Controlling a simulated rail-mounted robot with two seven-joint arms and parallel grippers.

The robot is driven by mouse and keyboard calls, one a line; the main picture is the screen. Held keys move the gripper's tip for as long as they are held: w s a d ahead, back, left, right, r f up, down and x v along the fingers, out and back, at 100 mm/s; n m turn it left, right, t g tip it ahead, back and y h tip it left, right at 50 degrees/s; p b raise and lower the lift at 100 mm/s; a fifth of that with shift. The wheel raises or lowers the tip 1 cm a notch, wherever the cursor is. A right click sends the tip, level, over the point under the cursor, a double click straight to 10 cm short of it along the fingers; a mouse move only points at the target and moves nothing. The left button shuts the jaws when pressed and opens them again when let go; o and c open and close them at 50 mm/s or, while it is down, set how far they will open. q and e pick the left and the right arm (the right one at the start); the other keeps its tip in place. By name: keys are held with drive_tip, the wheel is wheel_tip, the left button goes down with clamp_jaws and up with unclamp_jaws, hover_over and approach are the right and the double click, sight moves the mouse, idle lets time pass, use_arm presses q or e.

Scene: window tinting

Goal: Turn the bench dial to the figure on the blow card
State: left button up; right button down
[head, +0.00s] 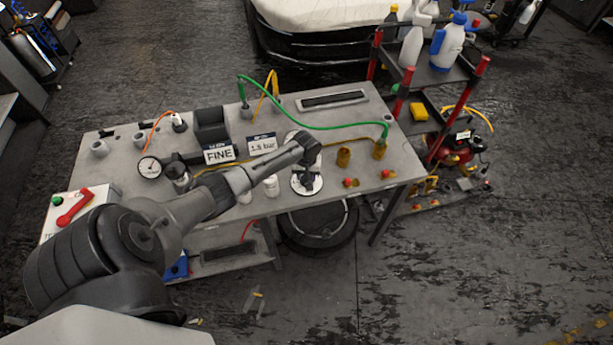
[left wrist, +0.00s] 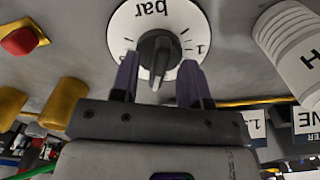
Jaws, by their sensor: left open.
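The bench dial (head: 309,187) has a round white plate and lies on the bench top, partly hidden under my left gripper (head: 308,174). In the left wrist view its plate (left wrist: 131,20) shows "bar", tick marks and a 1, with a dark knob (left wrist: 158,55) in the middle. My left gripper (left wrist: 158,82) is open, its two fingers on either side of the knob with gaps showing. The figure that the knob points to cannot be read surely. The blow card (head: 262,144) stands behind the dial and appears to read 1.8 bar. My right gripper is not in view.
A card reading FINE (head: 219,154) stands left of the blow card. A white bottle (left wrist: 290,45) stands near the dial. Brass-coloured holders (head: 344,157) and red buttons (head: 350,183) are to its right. A green hose (head: 310,122) arches over the bench top.

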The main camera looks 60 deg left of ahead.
use_arm(q)
drive_tip(key=shift+f, duration=0.35)
clamp_jaws()
